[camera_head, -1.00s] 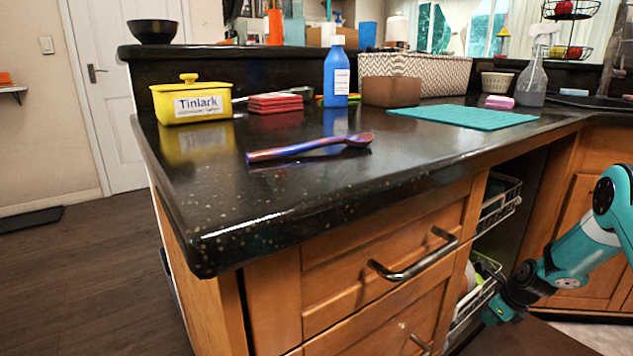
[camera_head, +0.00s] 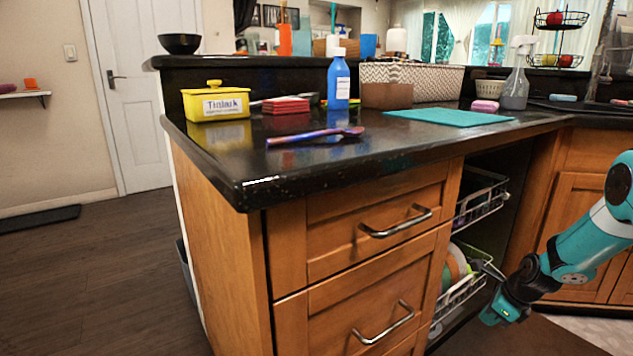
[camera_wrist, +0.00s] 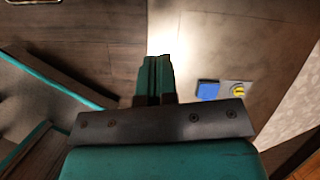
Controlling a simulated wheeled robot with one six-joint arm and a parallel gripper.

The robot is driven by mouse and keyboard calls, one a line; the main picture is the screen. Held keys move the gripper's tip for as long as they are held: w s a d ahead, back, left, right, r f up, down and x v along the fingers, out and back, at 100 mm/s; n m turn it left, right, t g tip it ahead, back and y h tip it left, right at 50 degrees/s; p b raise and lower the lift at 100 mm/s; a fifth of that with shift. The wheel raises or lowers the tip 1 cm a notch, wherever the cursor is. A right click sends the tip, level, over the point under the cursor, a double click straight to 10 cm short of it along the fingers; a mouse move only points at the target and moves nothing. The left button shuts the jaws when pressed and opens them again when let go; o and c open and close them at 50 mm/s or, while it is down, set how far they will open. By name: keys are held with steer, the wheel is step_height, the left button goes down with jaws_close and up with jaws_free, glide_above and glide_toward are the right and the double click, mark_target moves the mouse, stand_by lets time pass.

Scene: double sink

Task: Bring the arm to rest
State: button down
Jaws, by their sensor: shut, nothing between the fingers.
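My gripper (camera_head: 497,314) hangs low at the right of the head view, in front of the cabinets and beside the open rack bay. My teal arm reaches down to it from the right edge. In the wrist view my gripper (camera_wrist: 156,62) points down at the dark floor, its two teal fingers together with nothing between them.
The black counter (camera_head: 215,158) holds a yellow box (camera_head: 215,102), a purple spoon (camera_head: 316,135), a blue bottle (camera_head: 338,80) and a teal mat (camera_head: 450,117). Wire racks with dishes (camera_head: 462,277) stand close left of my gripper. A blue item (camera_wrist: 208,91) shows below.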

steer(key=s+a+r+n+g+y, duration=0.1)
steer(key=s+a+r+n, duration=0.3)
steer(key=a+r+n, duration=0.45)
steer(key=s+a+r+n, duration=0.4)
steer(key=a+r+n, duration=0.2)
steer(key=a+r, duration=0.4)
steer(key=s+a+r+n+g, duration=0.1)
steer(key=s+a+r+n, duration=0.25)
steer(key=s+n, duration=0.35)
steer(key=s+a+r+n, duration=0.2)
steer(key=s+r+n, duration=0.25)
steer(key=s, duration=0.55)
steer(key=s+a+r+n+g, duration=0.1)
steer(key=s+a+r+n, duration=0.2)
steer(key=s+n, duration=0.45)
step_height(320, 180, up, 33)
steer(key=s+p, duration=0.2)
steer(key=p, duration=3.1)
steer(key=shift+f, duration=0.15)
steer(key=shift+s, duration=0.1)
steer(key=shift+d, duration=0.1)
